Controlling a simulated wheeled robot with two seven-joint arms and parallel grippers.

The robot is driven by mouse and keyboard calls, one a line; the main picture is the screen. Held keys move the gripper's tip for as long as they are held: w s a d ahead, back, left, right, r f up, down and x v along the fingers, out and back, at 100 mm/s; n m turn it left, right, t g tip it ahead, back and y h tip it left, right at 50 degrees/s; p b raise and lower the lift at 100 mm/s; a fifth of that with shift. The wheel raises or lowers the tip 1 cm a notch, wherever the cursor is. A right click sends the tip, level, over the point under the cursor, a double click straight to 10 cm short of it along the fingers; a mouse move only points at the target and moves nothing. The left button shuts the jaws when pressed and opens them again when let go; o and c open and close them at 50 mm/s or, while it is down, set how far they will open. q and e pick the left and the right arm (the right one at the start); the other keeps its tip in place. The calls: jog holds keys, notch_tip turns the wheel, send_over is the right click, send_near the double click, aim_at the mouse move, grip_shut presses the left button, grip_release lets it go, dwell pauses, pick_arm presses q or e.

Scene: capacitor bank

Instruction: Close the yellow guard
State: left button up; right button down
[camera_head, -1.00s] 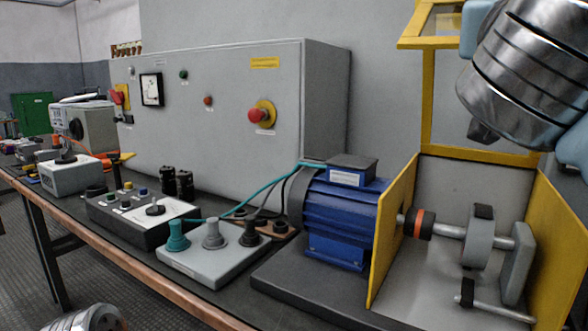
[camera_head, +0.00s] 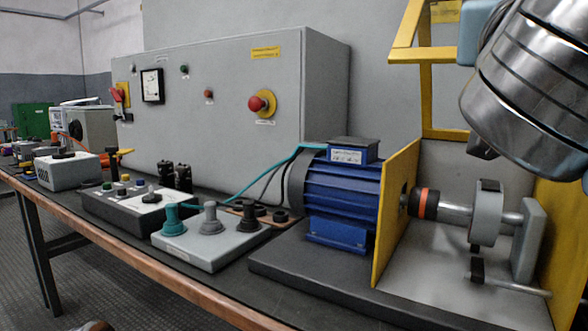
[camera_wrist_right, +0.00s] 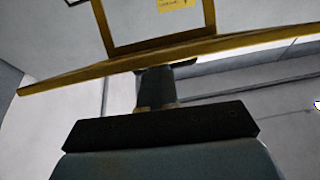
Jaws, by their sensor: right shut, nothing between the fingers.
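The yellow guard (camera_head: 405,56) stands raised and open over the shaft coupling at the right of the head view. Its frame leans forward from the rear post, and its upper part is cut off by the picture edge. My right arm covers part of its right side. In the right wrist view, a yellow bar of the guard (camera_wrist_right: 235,46) crosses just beyond my right gripper (camera_wrist_right: 155,88). That gripper is shut and empty, with its tip close to the bar; I cannot tell whether they touch. My left gripper is out of view.
Below the guard are yellow side plates (camera_head: 399,210), a shaft with an orange-ringed coupling (camera_head: 424,203) and a grey bearing block (camera_head: 486,214). A blue motor (camera_head: 342,197) stands left of them. A grey cabinet (camera_head: 215,130) fills the bench's rear.

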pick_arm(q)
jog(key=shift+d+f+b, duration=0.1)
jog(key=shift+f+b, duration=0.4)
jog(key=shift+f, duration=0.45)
pick_arm(e)
jog(key=shift+g, duration=0.7)
jog(key=w+f, duration=0.1)
jog(key=w+d+f, duration=0.1)
jog(key=f, duration=0.1)
jog(key=w+d+f, duration=0.1)
jog(key=shift+w+f, duration=0.1)
jog(key=shift+f, duration=0.2)
jog(key=shift+s+a+r+p, duration=0.6)
jog(key=shift+s+a+p, duration=0.1)
jog(key=shift+s+p, duration=0.2)
jog(key=shift+s+a+r+p, duration=0.6)
jog(key=shift+s+a+p, duration=0.15)
jog(key=shift+s, duration=0.1)
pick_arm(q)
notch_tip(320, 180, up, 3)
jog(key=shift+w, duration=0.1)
pick_arm(e)
jog(key=shift+s+a+r, duration=0.1)
jog(key=shift+s+r, duration=0.1)
jog(key=shift+s, duration=0.3)
